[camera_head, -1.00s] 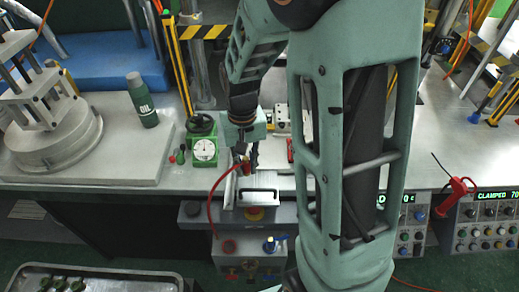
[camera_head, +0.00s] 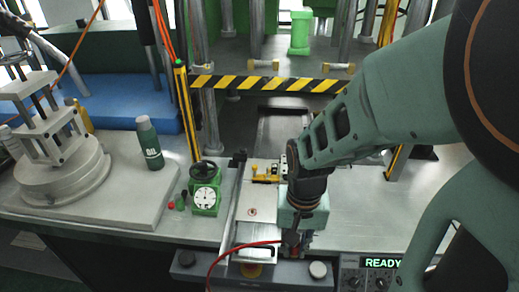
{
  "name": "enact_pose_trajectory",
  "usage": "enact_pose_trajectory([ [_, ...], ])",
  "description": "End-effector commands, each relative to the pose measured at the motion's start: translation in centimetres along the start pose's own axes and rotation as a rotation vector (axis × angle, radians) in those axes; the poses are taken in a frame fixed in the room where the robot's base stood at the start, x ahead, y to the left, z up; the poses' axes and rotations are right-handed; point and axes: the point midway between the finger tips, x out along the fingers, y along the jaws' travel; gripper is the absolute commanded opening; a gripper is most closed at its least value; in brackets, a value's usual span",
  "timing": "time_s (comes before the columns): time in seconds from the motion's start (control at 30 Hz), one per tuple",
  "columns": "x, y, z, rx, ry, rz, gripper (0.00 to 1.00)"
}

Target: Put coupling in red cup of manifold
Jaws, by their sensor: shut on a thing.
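My gripper (camera_head: 292,243) is at the front edge of the bench, just right of a pale metal plate, pointing down. It is shut on the coupling at the end of a red hose (camera_head: 238,249). The coupling itself is mostly hidden by the gripper and is too small to make out. The hose curves left and down out of the picture. The manifold and its red cup cannot be made out in the present view; the area below the bench front is cut off by the lower edge.
A green gauge box (camera_head: 205,196) and a green oil bottle (camera_head: 149,142) stand to the left. A yellow-handled clamp (camera_head: 266,174) lies behind my gripper. A striped bar (camera_head: 270,84) crosses the press behind. A control panel reading READY (camera_head: 381,264) is at lower right.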

Motion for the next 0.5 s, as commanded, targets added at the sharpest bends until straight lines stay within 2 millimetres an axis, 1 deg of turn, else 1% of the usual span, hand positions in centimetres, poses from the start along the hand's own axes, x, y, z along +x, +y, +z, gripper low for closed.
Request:
enact_pose_trajectory([
  [0.17,2.1,0.2,-3.3,0.004,-0.002,0.001,0.00],
  [0.4,4.5,0.7,-9.0,0.004,-0.001,0.001,0.00],
  [0.5,6.8,0.7,-10.3,0.001,-0.003,0.001,0.00],
])
